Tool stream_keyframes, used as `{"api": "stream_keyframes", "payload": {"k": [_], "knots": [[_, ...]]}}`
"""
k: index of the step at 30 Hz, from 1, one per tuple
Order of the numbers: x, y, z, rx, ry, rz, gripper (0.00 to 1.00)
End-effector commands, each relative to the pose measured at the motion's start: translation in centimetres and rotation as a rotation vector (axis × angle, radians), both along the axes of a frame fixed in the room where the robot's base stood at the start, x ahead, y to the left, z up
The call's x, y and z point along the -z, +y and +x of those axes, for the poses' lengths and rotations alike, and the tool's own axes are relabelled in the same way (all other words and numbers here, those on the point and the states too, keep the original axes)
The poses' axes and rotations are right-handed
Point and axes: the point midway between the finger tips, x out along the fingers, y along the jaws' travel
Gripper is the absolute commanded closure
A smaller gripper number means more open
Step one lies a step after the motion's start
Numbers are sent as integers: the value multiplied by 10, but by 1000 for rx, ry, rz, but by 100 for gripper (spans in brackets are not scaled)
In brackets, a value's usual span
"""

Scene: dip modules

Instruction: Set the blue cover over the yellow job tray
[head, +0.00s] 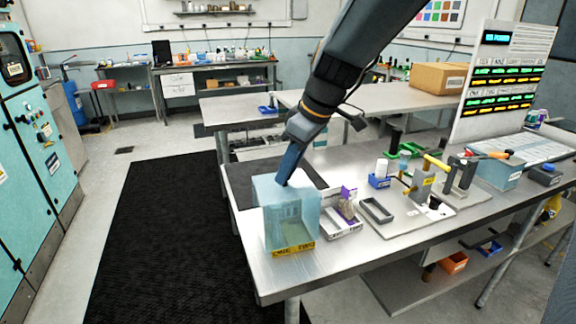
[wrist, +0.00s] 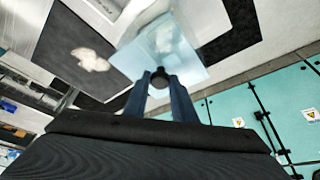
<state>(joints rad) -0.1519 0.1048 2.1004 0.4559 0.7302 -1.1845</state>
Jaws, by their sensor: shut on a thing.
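The blue cover (head: 284,208) is a see-through pale blue box near the table's front left corner. My gripper (head: 286,180) comes down from above and is shut on the dark knob on the cover's top. In the wrist view the two blue fingers sit on either side of that knob, with the cover (wrist: 184,62) beyond them. The yellow job tray (head: 292,249) shows as a yellow lettered strip at the cover's lower front edge. The rest of the tray is hidden or blurred behind the cover. I cannot tell whether the cover rests fully down.
A pale tray (head: 338,226) with a purple-labelled bag (head: 347,203) stands just right of the cover. A grey open tray (head: 376,210) lies farther right, with a tool board (head: 425,200) beyond. The table's front and left edges are close to the cover.

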Motion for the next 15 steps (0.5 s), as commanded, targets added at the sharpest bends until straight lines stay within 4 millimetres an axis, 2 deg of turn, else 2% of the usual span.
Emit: {"api": "stream_keyframes", "payload": {"k": [6,15], "knots": [[15,0,1,-1,-2,0,100],[27,0,0,-1,-1,-1,100]]}}
